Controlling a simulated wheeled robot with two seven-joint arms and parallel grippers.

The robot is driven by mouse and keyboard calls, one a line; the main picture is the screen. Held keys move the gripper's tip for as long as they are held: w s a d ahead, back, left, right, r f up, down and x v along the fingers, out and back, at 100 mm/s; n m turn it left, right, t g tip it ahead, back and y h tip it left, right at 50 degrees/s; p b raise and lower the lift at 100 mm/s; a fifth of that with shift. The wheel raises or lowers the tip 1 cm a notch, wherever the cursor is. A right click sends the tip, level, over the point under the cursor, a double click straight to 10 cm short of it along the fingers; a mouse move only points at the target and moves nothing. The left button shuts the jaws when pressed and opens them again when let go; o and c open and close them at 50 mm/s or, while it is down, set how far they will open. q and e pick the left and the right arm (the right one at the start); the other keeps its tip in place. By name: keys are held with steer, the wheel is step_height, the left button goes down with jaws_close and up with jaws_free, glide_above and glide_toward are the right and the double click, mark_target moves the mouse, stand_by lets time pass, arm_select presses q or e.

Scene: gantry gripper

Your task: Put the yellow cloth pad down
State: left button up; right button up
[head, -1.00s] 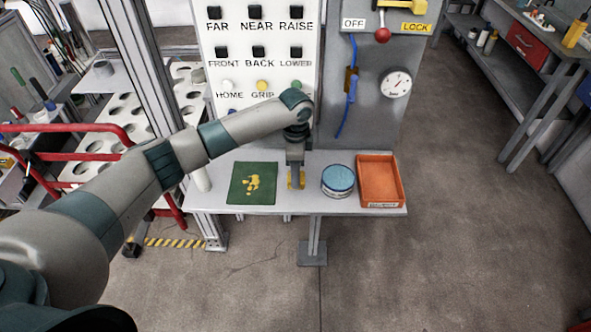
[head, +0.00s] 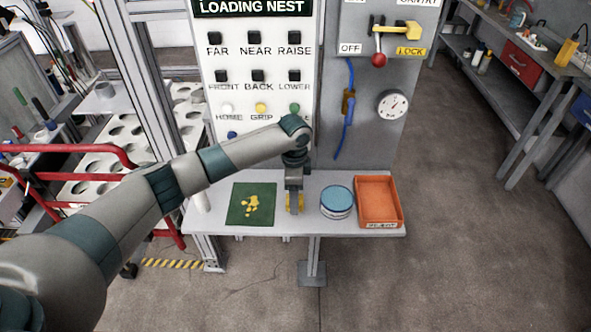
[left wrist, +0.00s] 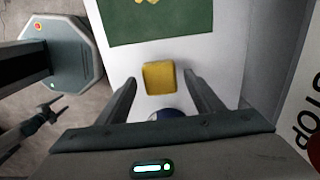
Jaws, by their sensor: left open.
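The yellow cloth pad (left wrist: 159,77) lies on the white shelf in the left wrist view, close to the edge of the green mat (left wrist: 160,20). My left gripper (left wrist: 159,78) is open, with one finger on each side of the pad and gaps between. In the head view the left gripper (head: 294,208) points down over the shelf, and yellow of the pad (head: 301,202) shows beside its fingers. Most of the pad is hidden there. A dark blue round thing (left wrist: 167,114) shows partly between the fingers; I cannot tell what it is. My right gripper is not in view.
The shelf (head: 225,222) holds the green mat (head: 236,205) with yellow patches, left of the gripper. A blue-lidded round tin (head: 337,199) and an orange tray (head: 378,201) stand to the right. The button panel (head: 235,65) rises behind.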

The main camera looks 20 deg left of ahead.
arm_select(q)
steer(key=shift+f, duration=0.25)
steer(key=shift+r+b, duration=0.35)
steer(key=shift+b, duration=0.1)
steer(key=r+b, duration=0.1)
steer(key=r, duration=0.1)
steer(key=r+b, duration=0.1)
steer(key=r, duration=0.1)
steer(key=shift+s+d+r+b, duration=0.1)
steer(key=shift+d+b, duration=0.25)
step_height(320, 180, up, 13)
steer(key=b, duration=0.3)
steer(key=shift+s+f, duration=0.15)
steer(key=shift+f, duration=0.05)
